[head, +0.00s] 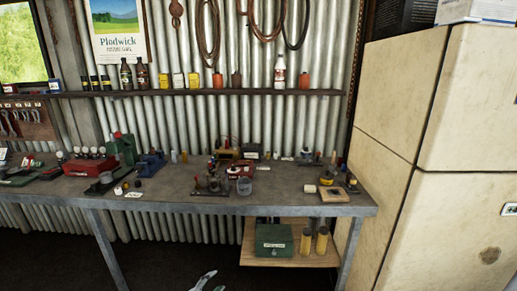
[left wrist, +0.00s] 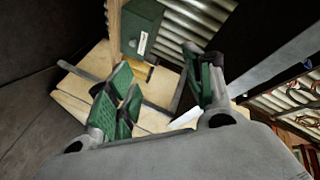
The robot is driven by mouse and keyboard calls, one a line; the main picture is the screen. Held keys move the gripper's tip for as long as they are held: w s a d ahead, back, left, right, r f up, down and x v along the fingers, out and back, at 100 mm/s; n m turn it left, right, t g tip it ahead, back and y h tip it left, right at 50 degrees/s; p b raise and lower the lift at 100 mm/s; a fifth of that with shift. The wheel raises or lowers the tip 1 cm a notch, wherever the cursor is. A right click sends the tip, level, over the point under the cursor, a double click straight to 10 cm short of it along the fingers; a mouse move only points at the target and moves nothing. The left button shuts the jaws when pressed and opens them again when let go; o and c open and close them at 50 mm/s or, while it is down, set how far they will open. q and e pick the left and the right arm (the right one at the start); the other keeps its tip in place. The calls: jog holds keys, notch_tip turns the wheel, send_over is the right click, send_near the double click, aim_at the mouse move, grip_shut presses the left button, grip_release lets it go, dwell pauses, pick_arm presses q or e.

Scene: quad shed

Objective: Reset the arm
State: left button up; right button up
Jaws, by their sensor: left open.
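My left gripper (head: 207,281) shows at the bottom edge of the head view, in front of and below the workbench. The right gripper is in neither view.
A long workbench (head: 170,207) with tools and small parts runs across the head view. Below it a shelf (head: 290,260) holds a green box (head: 273,240) and yellow cylinders (head: 306,242). A large cream cabinet (head: 445,150) stands at the right. The floor before the bench looks clear.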

pick_arm(q)
jog(key=s+a+f+n+g+y, duration=0.3)
jog(key=s+a+f+n, duration=0.15)
jog(key=s+f, duration=0.8)
jog(key=s+a+f+n+g+y, duration=0.2)
jog(key=s+a+f+n+y, duration=0.3)
jog(key=s+f, duration=0.75)
jog(key=s+a+f+n+g, duration=0.1)
jog(key=s+f+g, duration=0.1)
jog(key=s, duration=0.9)
jog(key=s+a+f+n+g, duration=0.1)
jog(key=s+f, duration=0.4)
jog(key=s, duration=0.5)
jog(key=s+a+f+n+g+p, duration=0.1)
jog(key=s+f+g, duration=0.3)
jog(key=s, duration=0.7)
jog(key=shift+s+a+f+n+y, duration=0.25)
jog(key=shift+s+a+n+y, duration=0.1)
jog(key=shift+a, duration=0.35)
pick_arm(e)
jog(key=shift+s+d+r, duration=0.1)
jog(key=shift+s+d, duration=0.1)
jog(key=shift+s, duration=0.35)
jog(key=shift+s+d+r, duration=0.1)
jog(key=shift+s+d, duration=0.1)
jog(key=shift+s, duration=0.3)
